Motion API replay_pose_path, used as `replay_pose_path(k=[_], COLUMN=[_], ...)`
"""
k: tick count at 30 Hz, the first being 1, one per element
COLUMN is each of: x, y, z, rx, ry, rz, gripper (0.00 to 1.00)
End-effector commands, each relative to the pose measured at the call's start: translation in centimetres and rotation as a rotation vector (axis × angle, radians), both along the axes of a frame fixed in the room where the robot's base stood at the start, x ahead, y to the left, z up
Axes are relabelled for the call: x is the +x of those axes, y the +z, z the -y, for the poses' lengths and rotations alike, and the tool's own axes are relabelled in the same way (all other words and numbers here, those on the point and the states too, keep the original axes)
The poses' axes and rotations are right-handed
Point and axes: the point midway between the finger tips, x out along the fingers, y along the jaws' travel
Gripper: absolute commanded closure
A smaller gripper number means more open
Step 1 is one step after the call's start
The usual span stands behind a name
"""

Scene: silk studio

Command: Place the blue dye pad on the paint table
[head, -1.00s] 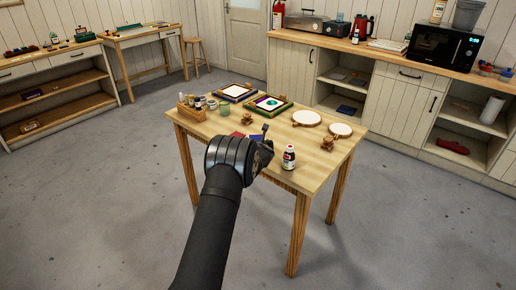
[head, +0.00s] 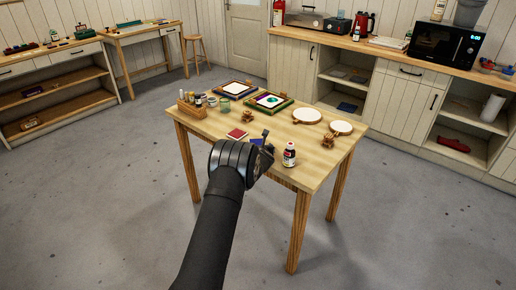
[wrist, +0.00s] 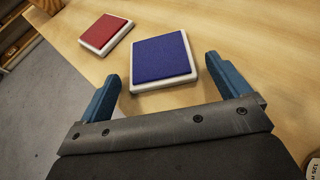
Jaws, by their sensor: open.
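The blue dye pad (wrist: 161,56) lies flat on the wooden paint table (head: 210,125), near its front edge. It has a blue top on a white base. In the head view the blue pad (head: 257,142) is partly hidden behind my gripper (head: 264,146). In the wrist view my gripper (wrist: 165,85) is open, its two blue fingers apart on either side of the pad's near end. Its fingers do not hold the pad. I cannot tell how high they are above the table.
A red pad (head: 237,134) lies left of the blue one. A dark bottle (head: 289,155) stands close on the right of my gripper. Two framed screens (head: 269,102), round hoops (head: 306,116) and a wooden caddy (head: 189,107) with bottles stand farther back.

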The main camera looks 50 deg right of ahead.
Motion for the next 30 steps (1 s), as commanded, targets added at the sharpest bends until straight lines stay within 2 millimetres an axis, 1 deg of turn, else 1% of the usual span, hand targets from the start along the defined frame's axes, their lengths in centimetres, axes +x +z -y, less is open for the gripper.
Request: replay_pose_path(k=[4, 8, 14, 24, 30], x=[0.0, -0.7, -2.6, -6.3, -7.5], y=[0.4, 0.8, 1.9, 4.0, 4.7], z=[0.0, -0.6, -2.5, -6.2, -7.5], rx=[-0.001, 0.000, 0.001, 0.001, 0.001], ry=[0.000, 0.001, -0.001, -0.002, 0.000], rz=[0.001, 0.002, 0.001, 0.001, 0.001], gripper=[0.06, 0.06, 0.06, 0.06, 0.06])
